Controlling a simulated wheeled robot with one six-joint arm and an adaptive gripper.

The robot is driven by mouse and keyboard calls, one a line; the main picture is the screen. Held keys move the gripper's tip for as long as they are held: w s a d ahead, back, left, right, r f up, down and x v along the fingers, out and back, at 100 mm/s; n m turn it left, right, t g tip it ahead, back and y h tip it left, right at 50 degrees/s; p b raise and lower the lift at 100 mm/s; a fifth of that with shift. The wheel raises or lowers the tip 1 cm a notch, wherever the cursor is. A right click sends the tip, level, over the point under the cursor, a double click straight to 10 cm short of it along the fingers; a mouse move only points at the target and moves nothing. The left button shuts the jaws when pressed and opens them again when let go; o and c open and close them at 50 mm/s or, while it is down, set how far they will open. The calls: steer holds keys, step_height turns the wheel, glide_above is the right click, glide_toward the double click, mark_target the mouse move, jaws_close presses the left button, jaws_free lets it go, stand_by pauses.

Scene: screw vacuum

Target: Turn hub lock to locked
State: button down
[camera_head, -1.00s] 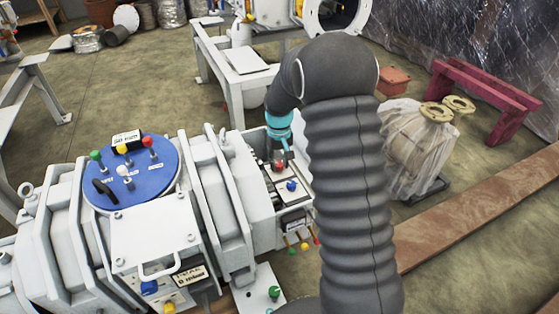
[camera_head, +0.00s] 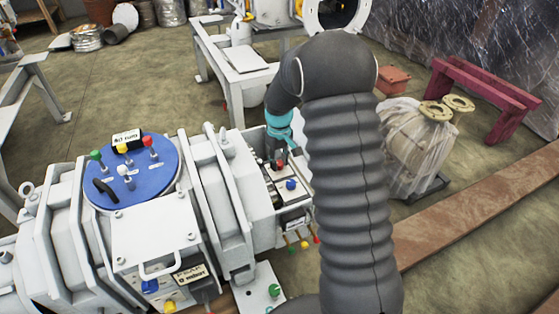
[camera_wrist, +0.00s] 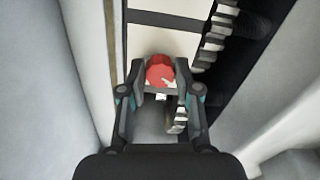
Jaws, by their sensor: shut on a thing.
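My gripper (camera_head: 277,158) reaches down to a small panel (camera_head: 302,201) on the right end of the white machine. In the wrist view its two fingers (camera_wrist: 160,92) are closed in on a red knob (camera_wrist: 160,72), which shows at the fingertips. The red knob also shows in the head view (camera_head: 281,165), just under the fingers. Which part of the panel is the hub lock I cannot read. The fingers and the wrist hide part of the panel.
A blue knob (camera_head: 291,185) stands close to the red one. A blue round plate (camera_head: 130,172) with several coloured levers is on the left of the machine. A white wall (camera_wrist: 85,60) rises close beside my gripper. A wrapped bundle (camera_head: 410,145) stands to the right.

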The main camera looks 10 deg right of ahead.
mark_target(279, 163)
steer(key=c, duration=0.8)
jaws_free()
step_height(279, 163, up, 12)
steer(key=shift+w, duration=0.1)
